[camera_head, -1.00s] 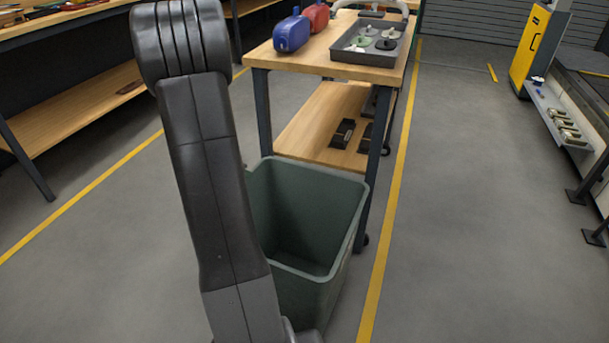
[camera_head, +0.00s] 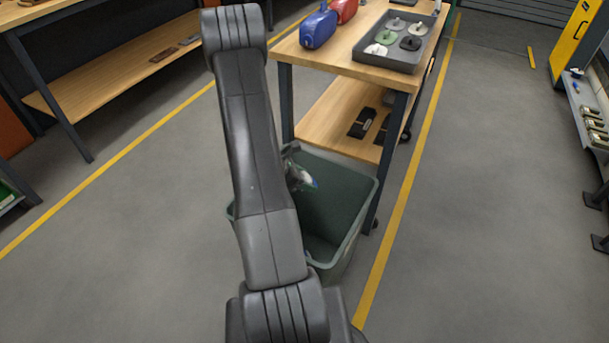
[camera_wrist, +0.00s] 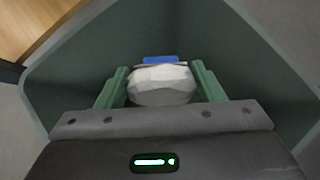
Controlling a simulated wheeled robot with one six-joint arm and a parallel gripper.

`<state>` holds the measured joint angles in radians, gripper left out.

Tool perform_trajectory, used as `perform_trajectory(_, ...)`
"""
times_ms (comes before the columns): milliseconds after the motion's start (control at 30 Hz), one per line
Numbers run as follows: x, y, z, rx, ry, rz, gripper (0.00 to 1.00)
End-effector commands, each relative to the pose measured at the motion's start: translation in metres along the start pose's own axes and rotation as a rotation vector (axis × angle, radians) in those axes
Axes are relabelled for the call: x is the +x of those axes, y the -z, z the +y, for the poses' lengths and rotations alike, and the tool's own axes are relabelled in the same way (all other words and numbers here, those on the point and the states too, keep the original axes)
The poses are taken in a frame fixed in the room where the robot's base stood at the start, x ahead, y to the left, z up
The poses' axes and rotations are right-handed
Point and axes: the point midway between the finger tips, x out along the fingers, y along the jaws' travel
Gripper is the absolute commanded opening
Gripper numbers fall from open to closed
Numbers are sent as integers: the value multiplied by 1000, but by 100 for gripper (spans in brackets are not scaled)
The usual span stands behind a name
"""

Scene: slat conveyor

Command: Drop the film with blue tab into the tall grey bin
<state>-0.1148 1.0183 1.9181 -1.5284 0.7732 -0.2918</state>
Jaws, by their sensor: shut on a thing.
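The film with blue tab is a crumpled whitish piece (camera_wrist: 162,86) with a blue strip along its far edge in the wrist view. My gripper (camera_wrist: 160,88) is shut on it, with one green finger on each side. In the head view the film (camera_head: 302,177) shows small, partly behind my arm, with my gripper (camera_head: 294,172) beside it. The tall grey bin (camera_head: 345,235) looks grey-green and stands open on the floor. The film is over the bin's opening, and the bin's walls (camera_wrist: 265,50) surround it in the wrist view. My arm hides the bin's left part.
A wooden cart (camera_head: 345,62) stands right behind the bin, its leg close to the rim. It carries a blue container (camera_head: 318,30), a red one (camera_head: 345,10) and a grey tray (camera_head: 395,50). Floor to the right is clear.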

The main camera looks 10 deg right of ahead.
Motion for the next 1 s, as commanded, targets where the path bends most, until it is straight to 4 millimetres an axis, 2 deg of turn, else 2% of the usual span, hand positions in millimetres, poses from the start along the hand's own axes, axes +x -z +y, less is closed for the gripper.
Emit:
perform_trajectory(400, 34, 34, 0, -3, 0, 1, 37)
perform_trajectory(733, 36, 36, 0, -1, -2, 1, 37)
perform_trajectory(767, 36, 36, 0, -1, -2, 1, 65)
perform_trajectory(800, 36, 36, 0, -1, -2, 1, 73)
perform_trajectory(867, 36, 36, 0, -1, -2, 1, 85)
perform_trajectory(1000, 36, 36, 0, -2, -2, 1, 87)
